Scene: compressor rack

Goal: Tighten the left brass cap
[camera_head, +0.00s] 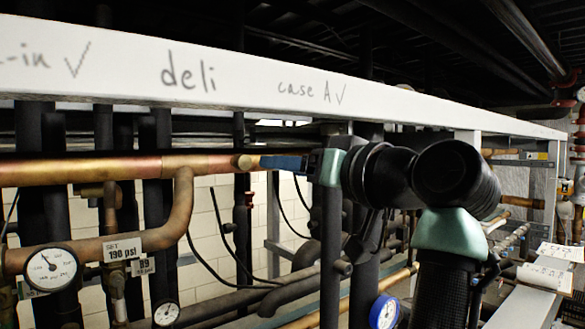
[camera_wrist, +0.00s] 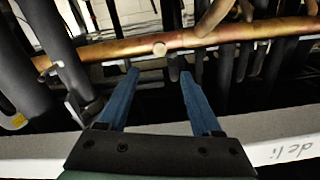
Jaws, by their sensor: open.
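A round brass cap (camera_head: 244,161) sits on the copper pipe (camera_head: 120,168) just below the white beam in the head view. It also shows in the wrist view (camera_wrist: 159,49) as a pale disc on the pipe, centred ahead of the fingertips. I cannot tell a second such cap clearly. My gripper (camera_head: 265,161) reaches in from the right with its blue fingers pointing at the cap. In the wrist view my gripper (camera_wrist: 159,73) is open, the fingers apart and nothing between them. The cap lies just beyond the tips, apparently apart from them.
A white beam (camera_head: 200,78) with handwritten labels runs close above my gripper. Dark insulated pipes (camera_head: 332,230) stand below and behind. A blue-rimmed gauge (camera_head: 384,312) is at the bottom.

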